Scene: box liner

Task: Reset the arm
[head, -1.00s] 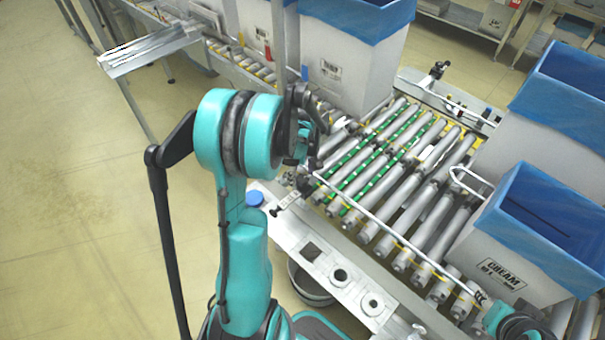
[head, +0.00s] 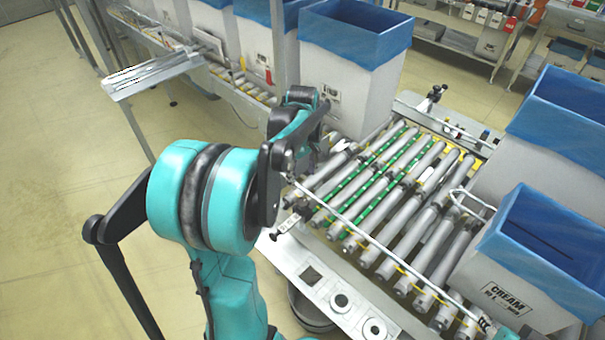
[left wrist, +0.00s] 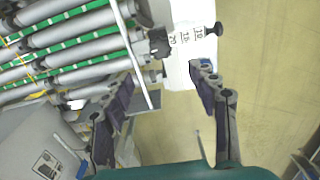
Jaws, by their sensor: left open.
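My left arm (head: 205,195), teal and black, rises from the bottom of the head view and bends toward the roller conveyor. In the head view its far end lies beside the conveyor's left edge, and the fingers cannot be made out clearly there. In the left wrist view my left gripper (left wrist: 160,78) has its two dark fingers spread wide apart with nothing between them. The conveyor's corner bracket with a black knob shows just beyond the fingertips. My right gripper is not in view.
The roller conveyor (head: 425,190) has green strips and a metal guide rail. White boxes with blue liners stand at its right (head: 533,265) and behind it (head: 350,75). A metal shelf (head: 150,72) is at the back left. Open floor (head: 60,170) lies left.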

